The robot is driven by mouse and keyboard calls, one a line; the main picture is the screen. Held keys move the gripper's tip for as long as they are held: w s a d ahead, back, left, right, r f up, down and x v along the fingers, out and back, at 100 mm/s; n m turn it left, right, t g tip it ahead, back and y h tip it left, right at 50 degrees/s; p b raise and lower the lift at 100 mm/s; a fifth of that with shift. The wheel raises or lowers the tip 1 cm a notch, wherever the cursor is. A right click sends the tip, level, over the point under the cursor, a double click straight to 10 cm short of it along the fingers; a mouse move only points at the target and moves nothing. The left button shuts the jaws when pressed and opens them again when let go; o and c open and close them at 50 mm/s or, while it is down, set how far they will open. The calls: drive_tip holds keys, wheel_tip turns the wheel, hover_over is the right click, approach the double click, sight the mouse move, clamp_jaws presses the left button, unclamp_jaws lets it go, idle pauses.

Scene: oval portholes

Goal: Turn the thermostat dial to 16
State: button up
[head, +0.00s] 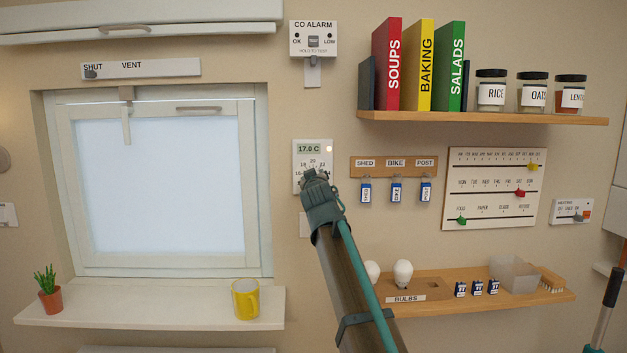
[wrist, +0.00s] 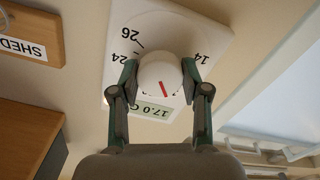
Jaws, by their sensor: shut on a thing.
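The white thermostat (head: 299,163) hangs on the wall right of the window; its display (head: 308,149) reads 17.0 C. My gripper (head: 312,178) covers the dial in the head view. In the wrist view, which sees the thermostat (wrist: 205,32) upside down, my gripper (wrist: 160,73) is shut on the round white dial (wrist: 158,72), one finger on each side. The dial's red pointer mark (wrist: 166,90) points towards the display (wrist: 154,110), slightly to the right. The numbers 26, 24 and 14 show around it; the scale near the pointer is hidden.
A key rack (head: 394,166) with tagged keys hangs close right of the thermostat. The CO alarm (head: 313,39) is above it.

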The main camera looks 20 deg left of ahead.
drive_tip(key=shift+n+p, duration=1.2)
drive_tip(key=shift+n, duration=3)
drive_tip(key=o, duration=1.1)
drive_tip(key=shift+o, duration=0.2)
drive_tip(key=v, duration=1.2)
